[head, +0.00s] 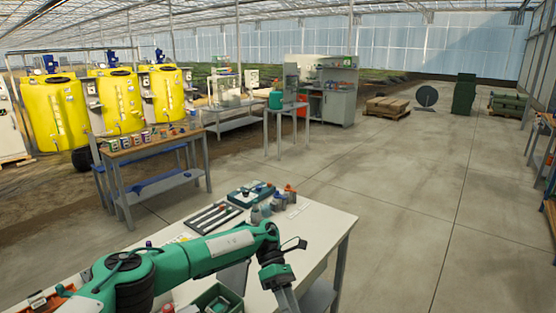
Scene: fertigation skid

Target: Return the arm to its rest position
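My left arm (190,258), green with dark joints, comes in from the lower left and reaches to the right across the white bench (325,225). Its wrist bends downward near the bench's right side. My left gripper (287,300) points down at the bottom edge of the head view. Its fingertips are cut off, so I cannot see whether it is open or holding anything. My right gripper is not in view.
A green bin (218,298) sits below the forearm. A wooden workbench (150,147) stands beyond.

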